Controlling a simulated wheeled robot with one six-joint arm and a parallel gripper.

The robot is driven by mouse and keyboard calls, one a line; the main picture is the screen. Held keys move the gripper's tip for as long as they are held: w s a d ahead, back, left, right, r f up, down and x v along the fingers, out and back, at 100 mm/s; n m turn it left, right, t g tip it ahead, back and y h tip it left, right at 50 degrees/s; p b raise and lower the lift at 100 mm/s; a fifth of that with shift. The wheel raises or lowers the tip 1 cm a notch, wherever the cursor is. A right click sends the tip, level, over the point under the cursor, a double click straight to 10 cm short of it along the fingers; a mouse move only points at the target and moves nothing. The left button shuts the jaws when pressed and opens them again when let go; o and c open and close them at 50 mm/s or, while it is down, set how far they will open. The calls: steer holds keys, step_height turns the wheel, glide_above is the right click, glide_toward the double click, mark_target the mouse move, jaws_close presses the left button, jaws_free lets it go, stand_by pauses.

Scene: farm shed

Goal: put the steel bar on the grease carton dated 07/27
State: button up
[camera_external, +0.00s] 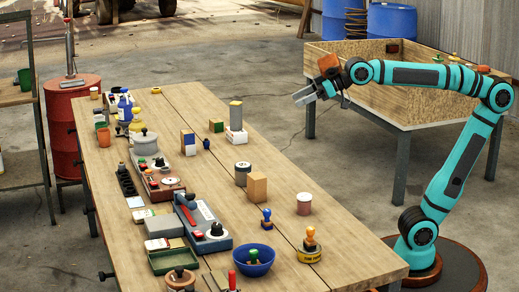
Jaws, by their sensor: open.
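My gripper (304,97) is open and empty in the air, beyond the right edge of the wooden table (330,240) in the picture. Several small boxes stand on the table: a blue and white box (188,143), a green and yellow box (216,126), a white box (236,136) with a grey, yellow-topped piece on it, and a tan box (256,187). No date is readable, so I cannot tell which is the grease carton dated 07/27. I cannot pick out the steel bar for sure at this size.
Bottles and pots line the left side. A wooden bin (420,100) stands behind my arm. The table's right side is mostly clear.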

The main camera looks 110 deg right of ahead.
steer(key=s+a+f+n+t+y, duration=0.1)
steer(key=s+a+f+t+y, duration=0.1)
steer(key=s+a, duration=0.4)
steer(key=s+a+f+n+t+y, duration=0.1)
steer(key=s+a+n+t+y, duration=0.1)
steer(key=s+a, duration=0.5)
steer(key=shift+s+a+f+t, duration=0.2)
steer(key=shift+a+f+t, duration=0.15)
steer(key=shift+a+t, duration=0.3)
